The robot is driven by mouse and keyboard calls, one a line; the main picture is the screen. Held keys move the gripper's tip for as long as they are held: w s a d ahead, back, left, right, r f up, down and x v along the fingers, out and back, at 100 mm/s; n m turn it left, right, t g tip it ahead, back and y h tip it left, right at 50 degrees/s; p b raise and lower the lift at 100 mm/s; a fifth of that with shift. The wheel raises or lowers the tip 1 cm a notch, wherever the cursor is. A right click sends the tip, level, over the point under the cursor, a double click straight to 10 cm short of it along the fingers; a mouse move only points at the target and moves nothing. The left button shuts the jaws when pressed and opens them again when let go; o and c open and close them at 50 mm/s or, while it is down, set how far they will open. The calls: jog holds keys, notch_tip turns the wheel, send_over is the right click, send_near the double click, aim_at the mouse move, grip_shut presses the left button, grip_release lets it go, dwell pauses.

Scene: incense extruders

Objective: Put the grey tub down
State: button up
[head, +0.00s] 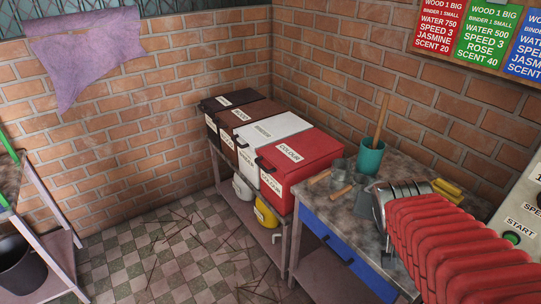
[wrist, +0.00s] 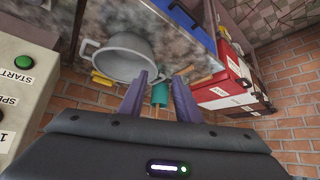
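The grey tub (wrist: 128,55) is a round, handled vessel in the wrist view. It is on or just above the mottled worktop (wrist: 180,35), beside my left finger; its contact with the top is hard to judge. My gripper (wrist: 166,78) shows two dark purple fingers standing apart, with no object clearly clamped between them. The tub's handle near the left fingertip is partly hidden. In the head view my red arm covers most of that spot, and only grey curved metal shows beside it.
A teal pot (head: 370,157) with a wooden stick and small grey cups (head: 340,170) stand on the worktop. A red bin (head: 302,165) and other lidded bins line the wall at left. A yellow block (head: 447,190) lies behind my arm. A control box (head: 522,225) is at right.

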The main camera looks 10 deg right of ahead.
jog(key=s+a+r+n+y, duration=0.1)
jog(key=s+a+n+y, duration=0.1)
jog(key=a, duration=0.7)
jog(key=s+a+r+n+g+y, duration=0.1)
jog(key=s+a+r+n+y, duration=0.1)
jog(key=s+a+n, duration=0.3)
jog(key=a, duration=0.4)
jog(key=shift+s+a, duration=0.3)
jog(key=shift+c, duration=1.2)
jog(key=shift+w, duration=0.15)
